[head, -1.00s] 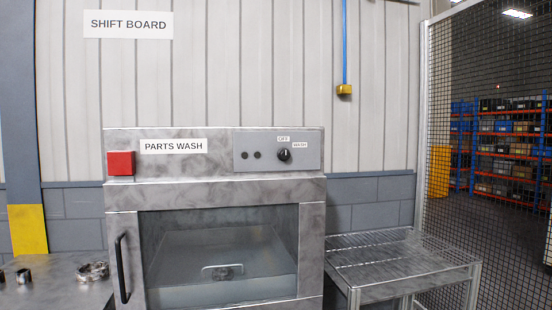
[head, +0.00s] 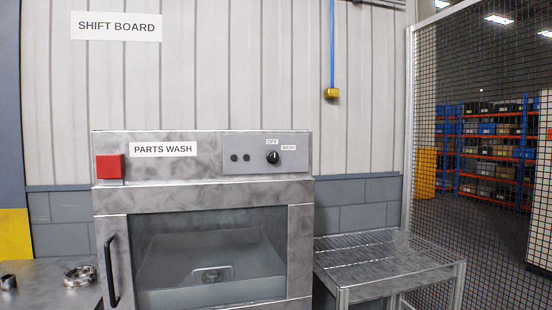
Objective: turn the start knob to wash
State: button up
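The start knob (head: 273,157) is a small black dial on the grey control panel (head: 300,160) at the upper right of the parts washer (head: 205,196). An OFF label (head: 272,141) sits above it and a WASH label (head: 289,148) to its upper right. The knob's pale mark appears to point up, towards OFF. Two small dark round spots are left of the knob. The washer's glass door (head: 208,255) looks closed, with a black handle (head: 111,271) on its left. My gripper is not in view.
A red block (head: 110,167) is on the washer's left front. A wire-top metal table (head: 385,258) stands to the right, before a mesh fence (head: 470,140). A bench (head: 50,285) with metal parts (head: 80,276) is at left. A yellow box (head: 332,93) hangs from a blue line.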

aim_at(271, 157)
jog(key=i, duration=1)
